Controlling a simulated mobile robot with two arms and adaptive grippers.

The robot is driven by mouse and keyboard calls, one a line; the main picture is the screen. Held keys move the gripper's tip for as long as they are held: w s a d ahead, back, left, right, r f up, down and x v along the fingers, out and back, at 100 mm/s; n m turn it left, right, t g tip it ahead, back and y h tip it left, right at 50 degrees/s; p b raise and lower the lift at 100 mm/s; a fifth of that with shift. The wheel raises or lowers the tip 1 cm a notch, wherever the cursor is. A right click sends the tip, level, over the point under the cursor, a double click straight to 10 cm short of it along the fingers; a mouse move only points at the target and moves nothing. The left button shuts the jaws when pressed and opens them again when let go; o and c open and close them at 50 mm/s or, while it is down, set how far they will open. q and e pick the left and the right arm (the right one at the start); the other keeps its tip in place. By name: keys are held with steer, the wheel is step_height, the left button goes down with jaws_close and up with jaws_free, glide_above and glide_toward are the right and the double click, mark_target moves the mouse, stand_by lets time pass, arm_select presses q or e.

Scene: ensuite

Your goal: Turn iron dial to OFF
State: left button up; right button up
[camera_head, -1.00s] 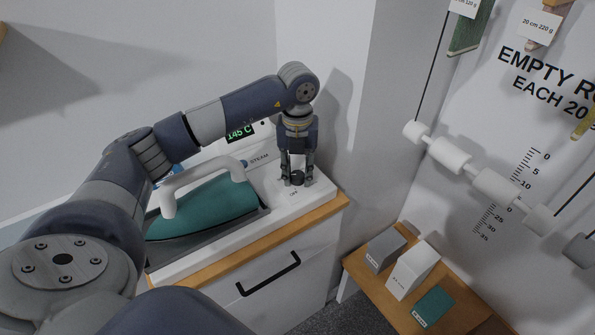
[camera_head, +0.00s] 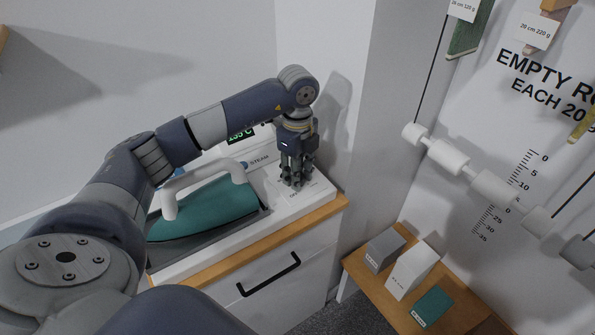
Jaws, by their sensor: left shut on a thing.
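The teal iron (camera_head: 205,208) with its white handle (camera_head: 200,182) rests on a grey plate of the white steam station. My left gripper (camera_head: 293,184) points down at the station's right end, with its fingers shut on the dial. The fingers hide nearly all of the dark dial, so I cannot tell its setting. A small "OFF" mark is partly visible beside the fingers. The green-lit temperature display (camera_head: 240,136) is partly covered by my left arm; its number seems to be in the hundreds. My right gripper is out of view.
The station stands on a wood-topped white cabinet (camera_head: 290,268) with a black handle. A wall corner is close behind my gripper. At the right, a low wooden shelf holds a grey block (camera_head: 385,248), a white block (camera_head: 411,271) and a green block (camera_head: 433,306).

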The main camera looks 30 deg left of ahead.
arm_select(q)
steer(key=shift+w+a+r+n+p, duration=0.1)
steer(key=shift+n+p, duration=0.1)
steer(key=shift+n, duration=0.8)
steer(key=shift+r+n+p, duration=0.1)
steer(key=shift+n+p, duration=0.05)
steer(key=shift+n, duration=0.85)
steer(key=o, duration=1.1)
steer(key=shift+f, duration=0.1)
steer(key=shift+c, duration=0.2)
step_height(320, 180, up, 12)
